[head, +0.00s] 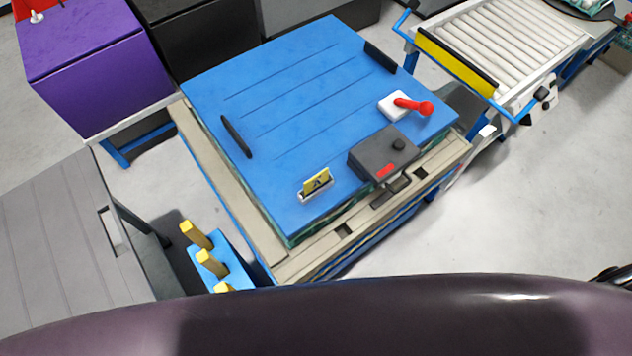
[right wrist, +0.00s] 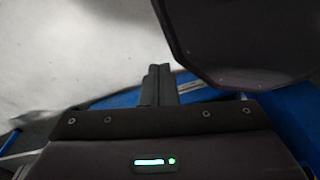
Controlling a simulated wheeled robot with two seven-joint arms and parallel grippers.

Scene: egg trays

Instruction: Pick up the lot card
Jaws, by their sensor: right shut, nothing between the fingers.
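A small yellow card with a black mark, which looks like the lot card (head: 316,181), stands in a pale metal holder (head: 314,195) near the front edge of the blue lid (head: 290,85). My right gripper (right wrist: 157,72) shows in the right wrist view, with its two dark fingers together and nothing between them. It is away from the card, which is not in that view. My left gripper is in neither view.
On the lid are a dark box (head: 384,152), a red-handled white device (head: 397,105) and black handles. The lid's stack sits on a pallet (head: 345,232). A grey table (head: 50,235), blue stand with yellow posts (head: 235,262), purple box (head: 85,65) and roller conveyor (head: 510,40) stand around.

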